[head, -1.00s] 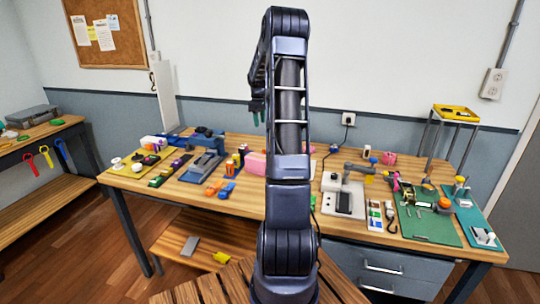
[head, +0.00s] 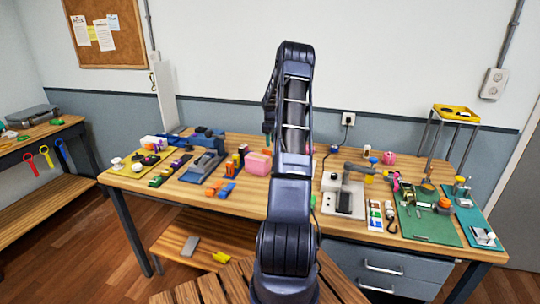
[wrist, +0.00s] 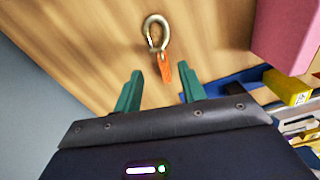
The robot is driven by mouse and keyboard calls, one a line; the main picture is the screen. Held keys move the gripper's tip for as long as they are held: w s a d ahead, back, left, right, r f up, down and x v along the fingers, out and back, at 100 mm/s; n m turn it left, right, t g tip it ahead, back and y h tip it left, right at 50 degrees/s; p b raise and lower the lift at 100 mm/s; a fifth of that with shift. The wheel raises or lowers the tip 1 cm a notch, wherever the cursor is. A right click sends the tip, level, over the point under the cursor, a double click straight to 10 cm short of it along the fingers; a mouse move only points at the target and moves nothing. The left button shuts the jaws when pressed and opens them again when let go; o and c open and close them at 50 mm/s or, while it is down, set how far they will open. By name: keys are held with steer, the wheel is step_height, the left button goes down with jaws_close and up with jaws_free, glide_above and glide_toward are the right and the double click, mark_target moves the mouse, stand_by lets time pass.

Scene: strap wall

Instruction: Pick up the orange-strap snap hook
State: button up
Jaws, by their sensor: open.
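The snap hook (wrist: 156,34) is a metal hook with a short orange strap (wrist: 165,69), lying on the wooden table in the wrist view. My gripper (wrist: 160,92) is open, its two green fingers apart and empty. The hook lies ahead of the fingertips, roughly centred between them, with the strap end nearest to them. I cannot tell the height of the fingers above the table. In the head view my arm hides the hook, and one green fingertip (head: 267,128) shows beside the arm.
A pink block (wrist: 288,32) stands to the right of the hook in the wrist view, with a yellow-topped item (wrist: 290,88) below it. The pink block (head: 258,163) also shows in the head view. Bare wood surrounds the hook on its left.

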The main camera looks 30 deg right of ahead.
steer(key=shift+s+f, duration=0.15)
steer(key=shift+f, duration=1.25)
steer(key=shift+s+f, duration=0.1)
steer(key=shift+f, duration=1.3)
jaws_close()
